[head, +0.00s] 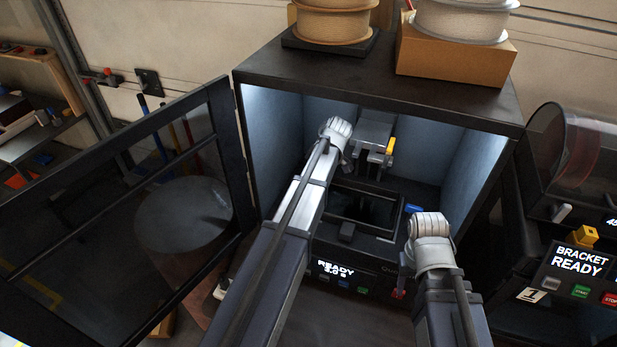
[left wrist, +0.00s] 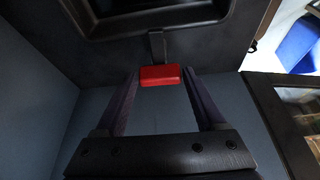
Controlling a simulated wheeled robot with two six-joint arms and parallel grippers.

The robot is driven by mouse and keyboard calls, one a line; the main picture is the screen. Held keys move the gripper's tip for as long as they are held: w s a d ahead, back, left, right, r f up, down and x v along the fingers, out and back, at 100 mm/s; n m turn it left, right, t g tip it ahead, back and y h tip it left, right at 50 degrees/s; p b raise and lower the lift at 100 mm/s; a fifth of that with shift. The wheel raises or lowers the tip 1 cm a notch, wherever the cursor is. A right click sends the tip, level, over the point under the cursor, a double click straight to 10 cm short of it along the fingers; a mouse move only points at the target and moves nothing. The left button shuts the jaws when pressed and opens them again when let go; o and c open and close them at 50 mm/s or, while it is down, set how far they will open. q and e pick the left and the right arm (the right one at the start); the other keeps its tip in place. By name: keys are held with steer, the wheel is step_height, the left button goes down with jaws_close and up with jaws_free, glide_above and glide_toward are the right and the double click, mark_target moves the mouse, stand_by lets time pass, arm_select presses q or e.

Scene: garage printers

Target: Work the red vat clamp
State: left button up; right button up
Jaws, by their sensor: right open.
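The red vat clamp (left wrist: 161,76) shows in the left wrist view as a red block on a dark lever below the dark printer vat (left wrist: 150,30). My left gripper (left wrist: 160,83) has one finger along each side of the clamp, with no clear gap, and looks shut on it. In the head view my left arm reaches into the cabinet beside the printer, and its fingers and the clamp are hidden behind the arm. My right gripper (head: 403,272) is low in front of the printer's right side, open, mostly hidden by its wrist.
The cabinet (head: 375,68) has close blue side walls, and its glazed door (head: 130,190) stands open at left. A READY 5.0 S display (head: 336,269) is on the printer front. A second printer (head: 575,265) stands at right. Filament spools (head: 335,20) sit on the cabinet top.

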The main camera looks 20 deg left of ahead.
arm_select(q)
steer(key=o, duration=0.3)
steer(key=shift+s+m, duration=0.1)
steer(key=shift+m, duration=0.2)
